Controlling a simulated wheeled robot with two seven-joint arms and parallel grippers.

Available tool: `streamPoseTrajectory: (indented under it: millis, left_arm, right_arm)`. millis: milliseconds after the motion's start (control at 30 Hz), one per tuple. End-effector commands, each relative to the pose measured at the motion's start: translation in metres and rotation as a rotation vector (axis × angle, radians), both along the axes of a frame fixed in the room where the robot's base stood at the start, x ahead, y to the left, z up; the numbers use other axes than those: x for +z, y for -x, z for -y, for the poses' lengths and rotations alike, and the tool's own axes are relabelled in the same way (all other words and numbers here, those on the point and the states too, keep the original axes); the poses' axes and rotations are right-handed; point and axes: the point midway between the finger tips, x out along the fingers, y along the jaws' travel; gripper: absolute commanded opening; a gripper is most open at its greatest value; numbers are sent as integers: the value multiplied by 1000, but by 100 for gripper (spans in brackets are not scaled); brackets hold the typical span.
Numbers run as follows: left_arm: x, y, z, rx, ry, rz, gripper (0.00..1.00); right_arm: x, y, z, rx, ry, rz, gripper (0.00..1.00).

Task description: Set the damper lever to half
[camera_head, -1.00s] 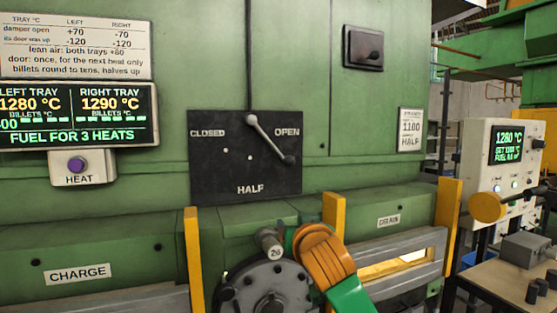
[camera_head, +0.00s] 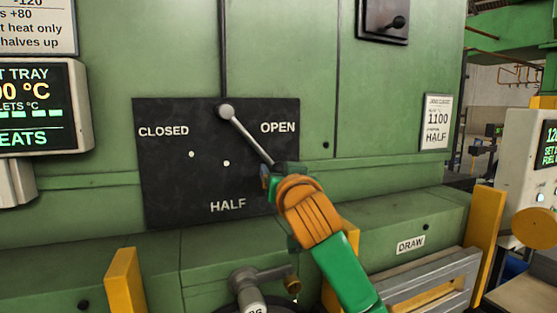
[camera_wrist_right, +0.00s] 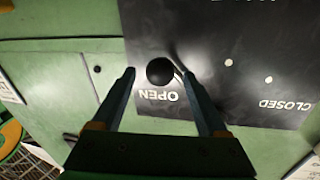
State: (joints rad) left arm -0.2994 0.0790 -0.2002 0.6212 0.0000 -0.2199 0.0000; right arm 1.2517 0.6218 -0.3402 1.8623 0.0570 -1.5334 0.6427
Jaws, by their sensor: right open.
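The damper lever (camera_head: 248,135) is a grey metal bar on a black plate (camera_head: 165,205) marked CLOSED, HALF and OPEN. It slants from its top pivot down to the right, on the OPEN side. My right gripper (camera_head: 270,174) is at the lever's lower end and hides its knob in the head view. In the right wrist view the black round knob (camera_wrist_right: 160,71) lies between the two open fingers of the right gripper (camera_wrist_right: 158,85), with gaps on both sides. My left gripper is not in view.
The plate is on a green furnace wall (camera_head: 290,60). Below are yellow posts (camera_head: 125,282), a grey handle marked with a number (camera_head: 247,290) and a DRAW label (camera_head: 410,244). A dark switch box (camera_head: 384,20) is at upper right. A notice (camera_head: 436,122) reads 1100 and HALF.

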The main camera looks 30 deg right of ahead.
Motion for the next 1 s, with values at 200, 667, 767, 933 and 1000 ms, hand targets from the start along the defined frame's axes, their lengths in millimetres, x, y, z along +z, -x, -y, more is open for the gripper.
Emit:
streamPoseTrajectory:
  millis: [200, 667, 767, 933, 1000]
  left_arm:
    - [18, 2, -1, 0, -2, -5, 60]
    - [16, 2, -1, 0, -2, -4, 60]
    - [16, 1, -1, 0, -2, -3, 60]
    - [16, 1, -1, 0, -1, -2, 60]
    - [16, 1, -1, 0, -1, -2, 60]
  right_arm:
    - [1, -24, 11, -1, 0, -2, 76]
    - [0, -25, 12, 0, 0, 0, 12]
    - [0, -25, 12, 0, 0, 1, 0]
    - [0, -25, 12, 0, 0, 1, 0]
    - [0, -25, 12, 0, 0, 1, 0]
